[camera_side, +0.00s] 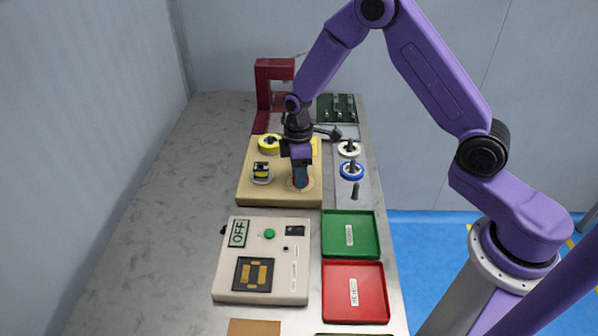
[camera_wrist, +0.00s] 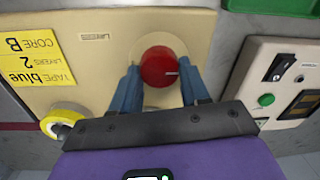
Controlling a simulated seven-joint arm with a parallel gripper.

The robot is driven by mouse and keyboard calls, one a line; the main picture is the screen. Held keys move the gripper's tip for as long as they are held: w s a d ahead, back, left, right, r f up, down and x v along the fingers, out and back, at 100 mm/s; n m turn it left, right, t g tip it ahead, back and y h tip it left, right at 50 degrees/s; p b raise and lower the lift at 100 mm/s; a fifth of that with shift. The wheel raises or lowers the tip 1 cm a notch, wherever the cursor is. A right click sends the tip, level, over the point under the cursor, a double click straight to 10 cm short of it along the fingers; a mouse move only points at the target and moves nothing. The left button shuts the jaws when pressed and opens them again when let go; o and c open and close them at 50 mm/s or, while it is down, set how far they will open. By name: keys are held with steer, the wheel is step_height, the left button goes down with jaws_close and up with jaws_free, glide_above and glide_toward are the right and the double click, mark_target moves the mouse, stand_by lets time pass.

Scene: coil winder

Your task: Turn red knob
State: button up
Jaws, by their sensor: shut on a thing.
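The red knob (camera_wrist: 159,66) is round, with a pale mark on its right side. It sits on a light disc on the beige winder panel (camera_wrist: 99,65). My gripper (camera_wrist: 160,80) has its two blue fingers on either side of the knob, shut on it. In the side view my gripper (camera_side: 300,178) points straight down over the front right of the beige winder (camera_side: 250,195). The knob is hidden there behind the fingers.
A yellow note (camera_wrist: 38,58) reads "CORE B, LAYERS 2, TAPE blue". A control box (camera_side: 262,292) with an OFF sign and a green button stands in front. Green (camera_side: 350,250) and red (camera_side: 368,312) trays lie at right. White (camera_side: 349,148) and blue (camera_side: 352,167) spools stand beside the winder.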

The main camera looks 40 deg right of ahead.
stand_by(0.4)
steer(key=o, duration=1.1)
steer(key=shift+c, duration=0.2)
step_height(320, 180, up, 18)
steer(key=shift+w+d+f, duration=0.25)
steer(key=shift+w, duration=0.15)
steer(key=s+a+r, duration=0.2)
steer(key=s+a, duration=0.1)
steer(key=s, duration=1.3)
steer(key=s+d, duration=0.2)
steer(key=s, duration=0.6)
steer(key=s+d+f+n, duration=0.1)
steer(key=s+d, duration=0.2)
steer(key=s, duration=0.5)
steer(key=shift+s+f+t, duration=0.25)
steer(key=shift+s+t, duration=0.05)
